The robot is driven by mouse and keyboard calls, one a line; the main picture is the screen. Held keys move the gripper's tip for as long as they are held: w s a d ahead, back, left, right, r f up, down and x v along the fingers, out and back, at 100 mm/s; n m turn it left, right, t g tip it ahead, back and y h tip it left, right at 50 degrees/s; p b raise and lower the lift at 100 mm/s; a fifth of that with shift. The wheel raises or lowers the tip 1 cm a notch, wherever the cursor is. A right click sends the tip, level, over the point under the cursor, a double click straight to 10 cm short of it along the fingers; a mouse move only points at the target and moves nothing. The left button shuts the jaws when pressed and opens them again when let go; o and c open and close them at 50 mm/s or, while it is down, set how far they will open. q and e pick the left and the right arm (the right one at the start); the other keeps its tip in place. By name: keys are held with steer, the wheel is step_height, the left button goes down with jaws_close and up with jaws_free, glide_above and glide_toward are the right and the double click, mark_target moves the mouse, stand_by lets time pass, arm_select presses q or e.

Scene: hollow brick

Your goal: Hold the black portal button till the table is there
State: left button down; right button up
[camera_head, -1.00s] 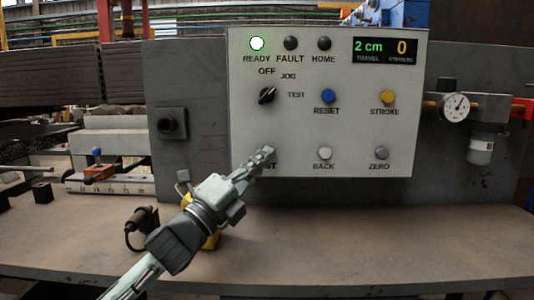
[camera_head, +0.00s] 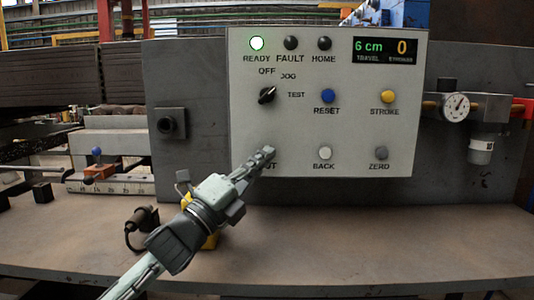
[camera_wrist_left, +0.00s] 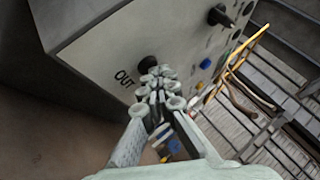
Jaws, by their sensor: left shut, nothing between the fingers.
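The grey control panel (camera_head: 290,125) stands upright on the bench. Its black button (camera_wrist_left: 149,63), labelled OUT, shows in the left wrist view beside my fingertips; in the head view my gripper hides it and part of its label. My left gripper (camera_head: 267,153) is shut and empty, with its tips at this button. The tips (camera_wrist_left: 158,78) appear to touch the button's edge, but exact contact is hard to tell. The READY lamp (camera_head: 257,43) is lit. My right gripper is not in view.
BACK (camera_head: 325,153) and ZERO (camera_head: 381,153) buttons sit to the right of my tips. The selector knob (camera_head: 267,95) is above. A pressure gauge (camera_head: 456,106) is at the right. A ruler scale (camera_head: 110,187) and an orange clamp (camera_head: 99,173) are at the left.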

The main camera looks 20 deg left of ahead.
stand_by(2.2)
arm_select(q)
steer(key=shift+s+d, duration=0.2)
steer(key=shift+s, duration=0.65)
steer(key=s, duration=0.2)
steer(key=s+d, duration=0.1)
steer(key=s, duration=0.1)
steer(key=shift+s+d, duration=0.2)
steer(key=shift+s, duration=0.2)
stand_by(0.3)
